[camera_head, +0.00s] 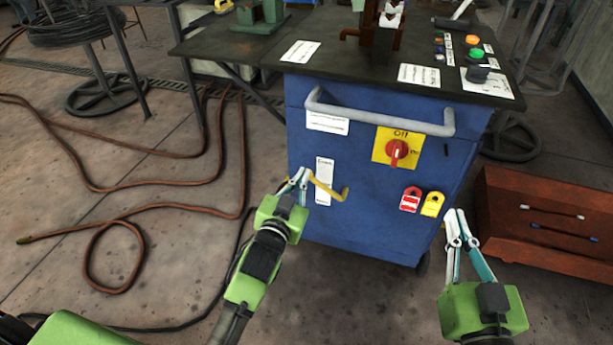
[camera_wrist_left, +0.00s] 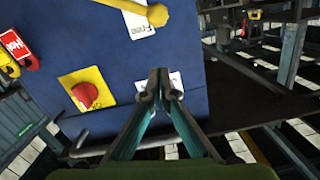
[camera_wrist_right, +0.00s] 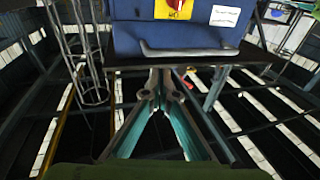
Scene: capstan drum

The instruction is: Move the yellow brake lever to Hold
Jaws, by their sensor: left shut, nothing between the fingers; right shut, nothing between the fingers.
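The yellow brake lever (camera_head: 328,187) is on the front of the blue cabinet (camera_head: 370,215), in front of a white label (camera_head: 323,167). In the left wrist view the lever's rounded yellow end (camera_wrist_left: 157,16) is at the top, beside a label part (camera_wrist_left: 138,25) reading "Free". My left gripper (camera_head: 301,178) is shut and empty, close to the lever's left end; I cannot tell whether they touch. Its shut tips also show in the left wrist view (camera_wrist_left: 159,82). My right gripper (camera_head: 456,220) is shut and empty, right of the cabinet. No Hold marking is readable.
A grey handrail (camera_head: 380,119) crosses the cabinet's upper front. A brown chest (camera_head: 550,215) stands right. A hose (camera_head: 130,206) lies on the left floor.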

